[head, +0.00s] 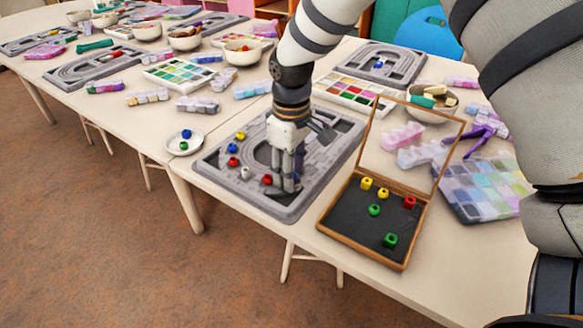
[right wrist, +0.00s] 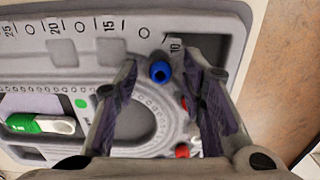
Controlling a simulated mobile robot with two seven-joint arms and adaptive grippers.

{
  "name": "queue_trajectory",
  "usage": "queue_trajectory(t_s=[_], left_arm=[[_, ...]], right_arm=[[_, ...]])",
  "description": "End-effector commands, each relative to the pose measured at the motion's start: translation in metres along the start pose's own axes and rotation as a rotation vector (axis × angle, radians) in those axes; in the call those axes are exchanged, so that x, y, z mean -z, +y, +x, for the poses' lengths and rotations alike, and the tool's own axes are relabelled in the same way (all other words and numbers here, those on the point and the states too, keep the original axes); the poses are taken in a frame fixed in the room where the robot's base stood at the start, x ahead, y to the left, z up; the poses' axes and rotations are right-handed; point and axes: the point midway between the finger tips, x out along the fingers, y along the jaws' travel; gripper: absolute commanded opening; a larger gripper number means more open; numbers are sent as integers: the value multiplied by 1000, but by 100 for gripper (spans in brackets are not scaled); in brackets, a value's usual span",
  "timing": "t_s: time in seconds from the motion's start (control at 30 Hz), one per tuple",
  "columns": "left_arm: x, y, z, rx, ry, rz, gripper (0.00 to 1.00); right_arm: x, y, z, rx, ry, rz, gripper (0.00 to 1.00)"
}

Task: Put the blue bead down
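A blue bead (right wrist: 161,71) with a dark hole shows between the fingers of my right gripper (right wrist: 166,78) in the right wrist view. There is a gap on each side of it, so the gripper is open. The bead appears to be on or just above the grey bead board (head: 207,160). In the head view my right gripper (head: 287,184) points down at the front of this board, and I cannot make out the bead between its fingers. My left gripper is not in view.
Right of the board stands an open wooden-framed box (head: 402,268) with several beads and an upright lid.

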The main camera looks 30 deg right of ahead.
Motion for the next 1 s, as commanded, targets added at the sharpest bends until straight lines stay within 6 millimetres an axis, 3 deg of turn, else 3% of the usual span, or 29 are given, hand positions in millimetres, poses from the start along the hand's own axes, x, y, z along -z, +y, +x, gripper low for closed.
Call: queue_trajectory(t_s=[0.17,0.4,0.6,0.73,1.0], left_arm=[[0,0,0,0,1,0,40],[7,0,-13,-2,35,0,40],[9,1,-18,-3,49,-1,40],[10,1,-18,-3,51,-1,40],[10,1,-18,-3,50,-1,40]], right_arm=[[0,0,-7,0,1,0,37],[1,0,-73,-4,9,-1,37],[1,0,-114,-3,4,-1,37],[0,0,-125,-1,0,-1,37],[0,0,-125,1,-3,-1,37]])
